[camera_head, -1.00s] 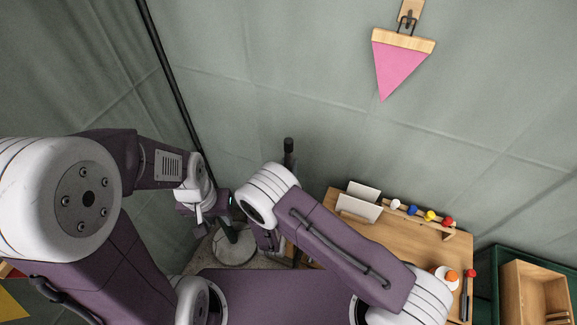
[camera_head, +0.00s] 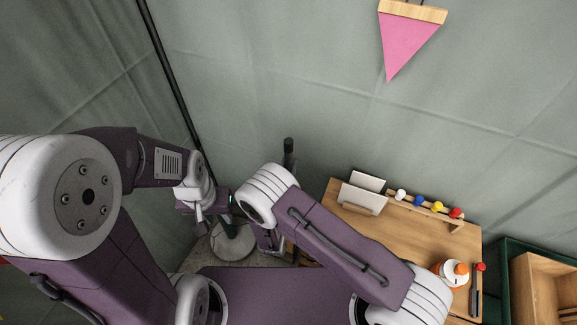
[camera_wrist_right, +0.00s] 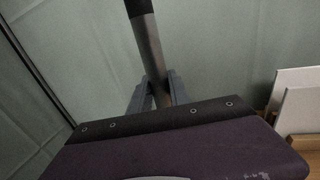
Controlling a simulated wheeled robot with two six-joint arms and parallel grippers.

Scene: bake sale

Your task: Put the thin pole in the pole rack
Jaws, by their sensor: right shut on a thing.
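My right gripper (camera_wrist_right: 157,92) is shut on a grey pole with a dark upper end (camera_wrist_right: 150,45). In the wrist view the pole stands between the two fingers, tilted a little. Its dark top (camera_head: 289,148) rises behind my right forearm in the head view; its lower part is hidden. My left gripper (camera_head: 192,208) hangs at the left near the tent pole, small and partly covered by its own wrist, so its jaws cannot be judged. I cannot make out a pole rack in either view.
A black tent pole (camera_head: 170,75) runs down the left wall to a pale round base (camera_head: 232,243).

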